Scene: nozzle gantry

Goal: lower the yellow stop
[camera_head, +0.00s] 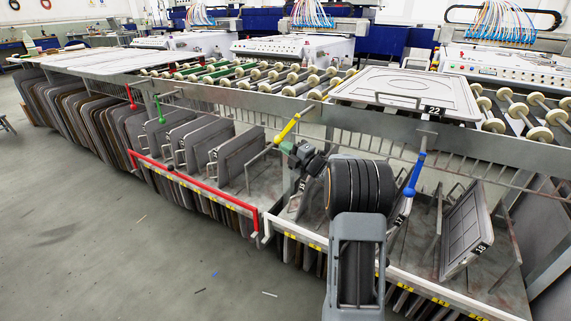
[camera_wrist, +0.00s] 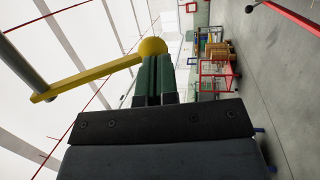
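The yellow stop is a bar (camera_head: 290,128) with a ball at its lower end, fixed to the rail and slanting down to the left. In the wrist view its bar (camera_wrist: 90,77) runs from a grey rod to the yellow ball (camera_wrist: 152,47). My gripper (camera_head: 287,148) is just below the ball in the head view. In the wrist view its green-tipped fingers (camera_wrist: 156,62) lie close together with only a thin dark line between them. The ball shows past the tips, its lower edge hidden by them. I cannot tell whether they touch. Nothing is visibly held.
A blue stop (camera_head: 414,174) hangs down to the right, near my arm. A green stop (camera_head: 160,108) and a red stop (camera_head: 130,96) are to the left. Grey frames stand in the rack behind a red bar (camera_head: 190,183). The floor (camera_head: 120,245) at left is open.

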